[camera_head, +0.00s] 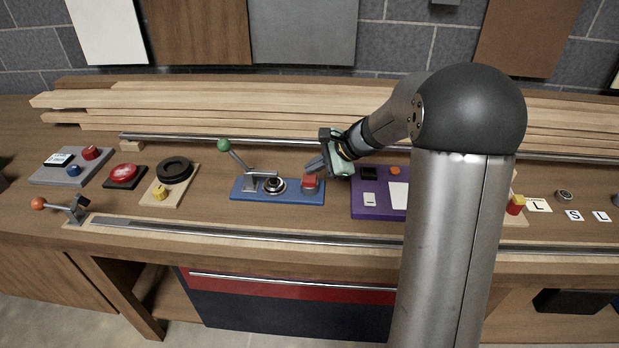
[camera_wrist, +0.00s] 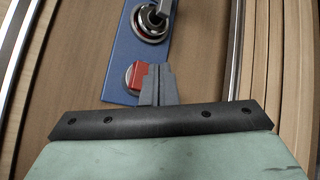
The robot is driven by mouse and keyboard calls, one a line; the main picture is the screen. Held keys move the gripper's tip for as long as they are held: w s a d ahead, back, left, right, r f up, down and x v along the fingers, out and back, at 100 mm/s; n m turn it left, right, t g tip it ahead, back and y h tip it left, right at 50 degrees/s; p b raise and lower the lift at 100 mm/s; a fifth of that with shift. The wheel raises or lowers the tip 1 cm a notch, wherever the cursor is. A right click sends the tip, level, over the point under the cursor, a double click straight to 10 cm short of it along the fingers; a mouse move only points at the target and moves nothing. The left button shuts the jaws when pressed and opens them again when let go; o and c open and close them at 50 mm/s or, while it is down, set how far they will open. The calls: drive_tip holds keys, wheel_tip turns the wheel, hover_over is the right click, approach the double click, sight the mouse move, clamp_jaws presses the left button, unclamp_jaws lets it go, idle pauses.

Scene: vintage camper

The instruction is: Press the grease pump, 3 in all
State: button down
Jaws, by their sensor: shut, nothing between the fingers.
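A blue base plate (camera_head: 250,195) on the bench carries a lever with a green ball knob (camera_head: 223,145), a round metal fitting (camera_head: 273,185) and a red block (camera_head: 310,181). I cannot tell for certain which part is the grease pump; the green-knobbed lever leans up to the left. My gripper (camera_head: 315,165) is shut and empty, just above the red block. In the wrist view the shut fingers (camera_wrist: 157,72) overlap the right side of the red block (camera_wrist: 137,75); whether they touch it is unclear. The metal fitting (camera_wrist: 152,22) lies beyond it.
A purple panel (camera_head: 368,206) lies right of the blue plate, partly behind my arm. A beige board with a black ring (camera_head: 174,169) and a red button (camera_head: 124,174) stand left. A metal rail (camera_head: 250,232) runs along the front; wooden planks (camera_head: 200,100) lie behind.

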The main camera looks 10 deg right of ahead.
sight(314, 179)
drive_tip(key=shift+f, duration=0.1)
drive_tip(key=shift+f+b, duration=0.35)
drive_tip(key=shift+b, duration=0.05)
drive_tip(key=shift+f+b, duration=0.6)
drive_tip(key=shift+f, duration=0.1)
idle(0.6)
drive_tip(key=shift+r, duration=0.1)
drive_tip(key=shift+r+p, duration=0.8)
drive_tip(key=shift+r, duration=0.2)
drive_tip(key=shift+r+p, duration=1.75)
drive_tip(key=shift+r, duration=0.75)
idle(0.6)
